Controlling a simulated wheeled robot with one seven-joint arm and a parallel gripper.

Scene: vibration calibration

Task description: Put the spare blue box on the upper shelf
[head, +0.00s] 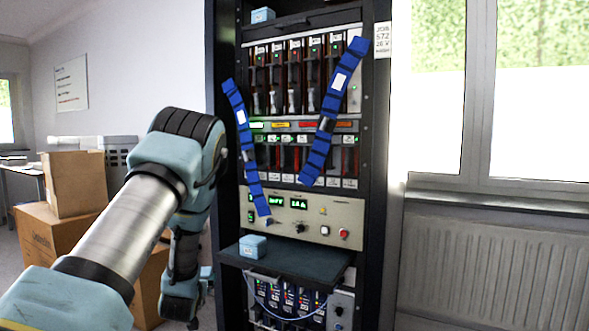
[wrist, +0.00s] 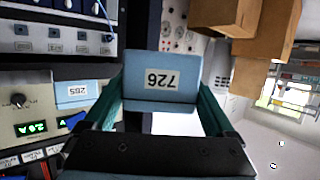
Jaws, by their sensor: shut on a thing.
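My gripper (wrist: 160,98) is shut on a blue box (wrist: 152,62) with a white label that reads 726 upside down in the wrist view. The box is held between the two teal fingers, apart from the rack. In the head view my arm reaches down left of the rack, and the held box cannot be made out there. The upper shelf (head: 320,16) is at the top of the rack, with one light blue box (head: 263,15) at its left. Another light blue box (head: 253,246) sits on the lower pull-out shelf (head: 310,262); it also shows in the wrist view (wrist: 80,92).
Two blue straps (head: 240,140) and (head: 335,110) hang slanted across the rack front. The dark rack frame (head: 379,150) bounds the shelves. Cardboard boxes (head: 75,185) stand at the left behind my arm. A radiator (head: 495,265) and window are at the right.

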